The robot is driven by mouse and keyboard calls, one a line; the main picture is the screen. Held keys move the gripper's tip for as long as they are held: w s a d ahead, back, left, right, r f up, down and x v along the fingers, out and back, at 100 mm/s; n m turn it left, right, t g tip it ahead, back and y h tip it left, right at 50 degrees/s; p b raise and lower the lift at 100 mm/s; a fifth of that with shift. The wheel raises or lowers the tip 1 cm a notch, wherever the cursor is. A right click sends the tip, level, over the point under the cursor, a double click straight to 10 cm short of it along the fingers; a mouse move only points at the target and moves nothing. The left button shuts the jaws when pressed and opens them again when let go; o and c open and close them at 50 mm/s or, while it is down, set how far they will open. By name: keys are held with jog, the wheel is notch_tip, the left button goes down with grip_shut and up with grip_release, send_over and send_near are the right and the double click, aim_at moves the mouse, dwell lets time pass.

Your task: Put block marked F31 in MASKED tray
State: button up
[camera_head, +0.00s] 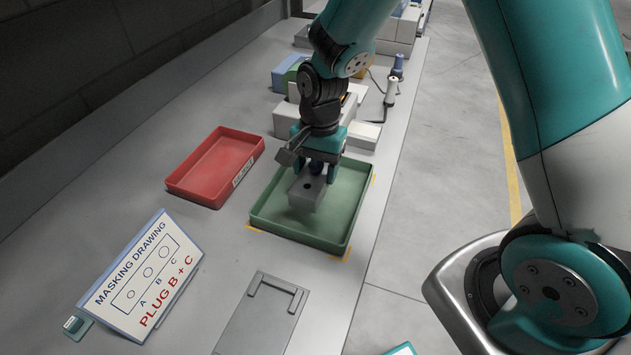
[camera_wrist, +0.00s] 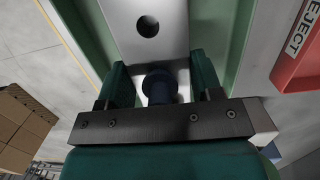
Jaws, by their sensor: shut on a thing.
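A grey metal block (camera_head: 306,191) with a round dark hole is held by my gripper (camera_head: 318,163) inside the outline of the green tray (camera_head: 264,218). In the wrist view the block (camera_wrist: 118,25) sits between the two dark green fingers of my gripper (camera_wrist: 162,82), which are shut on it. A dark blue plug (camera_wrist: 160,88) stands on the block between the fingers. The green tray (camera_wrist: 238,32) lies around and below the block. I cannot tell whether the block touches the tray floor. No F31 mark or MASKED label is readable.
A red tray (camera_head: 212,170) marked REJECT in the wrist view (camera_wrist: 295,68) lies left of the green tray. A masking drawing sign (camera_head: 142,272) and a grey fixture plate (camera_head: 262,318) are nearer. Boxes and hand tools (camera_head: 391,90) stand behind.

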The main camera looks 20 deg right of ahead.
jog(key=shift+f, duration=2.25)
jog(key=shift+f, duration=0.2)
jog(key=o, duration=1.3)
jog(key=shift+o, duration=0.2)
jog(key=r, duration=0.7)
jog(key=w+d+r+b, duration=0.1)
jog(key=r, duration=0.3)
jog(key=shift+w+d+r, duration=0.1)
jog(key=shift+r, duration=0.15)
jog(key=shift+s+a+r+n, duration=0.15)
jog(key=shift+s+r+n, duration=0.15)
jog(key=shift+r, duration=0.3)
jog(key=shift+s+a+r+n, duration=0.15)
jog(key=shift+s+r+n, duration=0.15)
jog(key=shift+r, duration=0.3)
jog(key=s+a+r+n+y, duration=0.1)
jog(key=s+a+r+n, duration=0.1)
jog(key=s+r+n, duration=0.3)
jog(key=s+a+r+n+t+y, duration=0.1)
jog(key=s+r+n, duration=0.4)
jog(key=s+n, duration=0.5)
jog(key=s+a+y, duration=0.1)
jog(key=s+a, duration=0.1)
jog(key=s, duration=0.2)
jog(key=shift+s, duration=0.2)
jog(key=shift+r, duration=0.1)
